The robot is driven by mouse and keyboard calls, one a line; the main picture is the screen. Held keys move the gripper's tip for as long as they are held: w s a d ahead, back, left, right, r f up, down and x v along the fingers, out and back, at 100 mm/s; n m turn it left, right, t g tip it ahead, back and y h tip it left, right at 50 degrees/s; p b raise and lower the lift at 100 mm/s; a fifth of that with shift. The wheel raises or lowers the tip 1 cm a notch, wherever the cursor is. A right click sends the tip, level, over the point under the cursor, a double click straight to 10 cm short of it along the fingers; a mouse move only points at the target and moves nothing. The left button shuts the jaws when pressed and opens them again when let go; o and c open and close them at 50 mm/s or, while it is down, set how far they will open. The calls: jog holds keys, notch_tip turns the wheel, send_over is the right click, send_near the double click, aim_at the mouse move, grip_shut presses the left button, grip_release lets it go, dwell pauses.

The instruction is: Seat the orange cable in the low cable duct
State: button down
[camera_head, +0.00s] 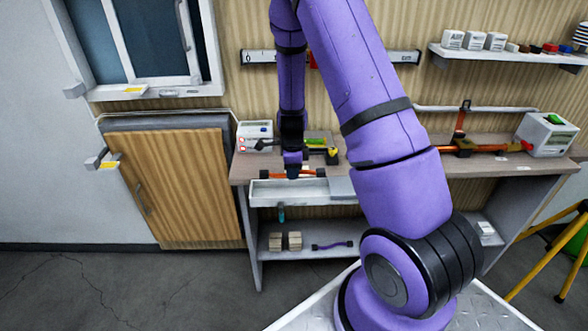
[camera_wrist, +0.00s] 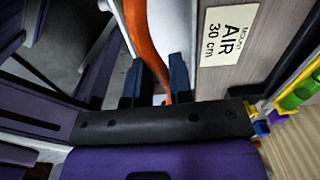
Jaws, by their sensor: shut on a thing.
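The orange cable (camera_head: 307,173) has black ends and lies level above the white low cable duct (camera_head: 290,195) at the bench's front edge. My gripper (camera_head: 292,173) points down at the cable's middle. In the wrist view the orange cable (camera_wrist: 141,38) passes between the two dark fingers of my gripper (camera_wrist: 157,72), which is shut on it. A white surface that looks like the duct (camera_wrist: 174,28) lies beside the cable there. The cable looks just above the duct or at its rim; I cannot tell whether it touches. The fingers hide part of the cable.
A label reading "AIR 30 cm" (camera_wrist: 229,35) lies on the bench top. A white device (camera_head: 254,136) stands behind on the left. Another orange piece (camera_head: 462,146) is on the bench at right. A purple cable (camera_head: 332,245) and tan blocks (camera_head: 285,241) sit on the lower shelf.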

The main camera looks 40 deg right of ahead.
aim_at(293, 190)
jog(key=shift+f, duration=3.65)
jog(key=shift+f, duration=0.55)
jog(key=c, duration=0.7)
grip_release()
jog(key=shift+o, duration=0.2)
jog(key=shift+r, duration=0.1)
jog(key=shift+o, duration=1)
jog(key=shift+r, duration=3.4)
